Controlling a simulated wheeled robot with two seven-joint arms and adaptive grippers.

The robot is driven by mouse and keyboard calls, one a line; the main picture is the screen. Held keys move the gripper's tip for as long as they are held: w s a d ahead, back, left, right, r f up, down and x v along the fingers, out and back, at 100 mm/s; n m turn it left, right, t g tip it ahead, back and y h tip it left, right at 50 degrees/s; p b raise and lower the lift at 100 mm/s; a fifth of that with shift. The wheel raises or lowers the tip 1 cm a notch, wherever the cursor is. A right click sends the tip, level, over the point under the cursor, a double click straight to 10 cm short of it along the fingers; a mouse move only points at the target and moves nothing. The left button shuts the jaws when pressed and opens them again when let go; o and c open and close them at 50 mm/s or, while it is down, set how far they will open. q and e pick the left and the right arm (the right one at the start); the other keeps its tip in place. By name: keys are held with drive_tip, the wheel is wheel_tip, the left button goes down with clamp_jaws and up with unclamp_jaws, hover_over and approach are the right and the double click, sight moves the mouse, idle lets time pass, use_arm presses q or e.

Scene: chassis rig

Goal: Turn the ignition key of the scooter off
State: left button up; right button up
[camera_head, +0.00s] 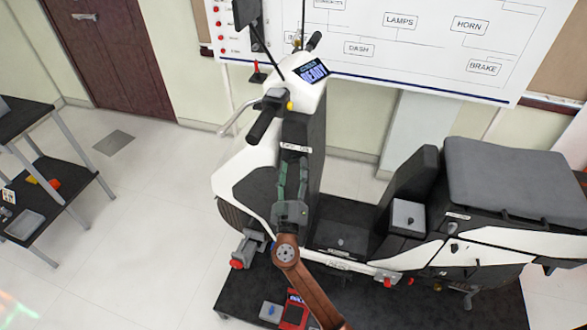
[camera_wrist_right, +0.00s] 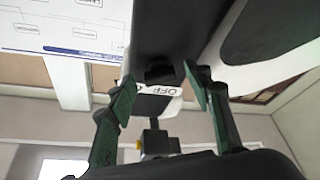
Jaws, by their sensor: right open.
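The scooter (camera_head: 262,170) stands on a dark platform, and its dash display (camera_head: 313,70) is lit and reads READY. My right gripper (camera_head: 293,160) is open in front of the dark panel below the handlebar, its green fingers pointing at a small white label plate (camera_head: 294,147). In the right wrist view, the label (camera_wrist_right: 158,90) shows OFF and lies between the open fingers (camera_wrist_right: 158,84). A small dark knob-like part (camera_wrist_right: 160,72) sits beside the label, between the fingertips and apparently apart from them. I cannot clearly tell whether it is the ignition key or which way it is turned.
The left handlebar grip (camera_head: 263,127) and brake lever are close to the gripper. A wiring board (camera_head: 430,45) hangs behind. A side table (camera_head: 50,190) stands at left, with clear floor between.

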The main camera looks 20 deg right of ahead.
drive_tip(key=shift+c, duration=0.5)
drive_tip(key=c, duration=1)
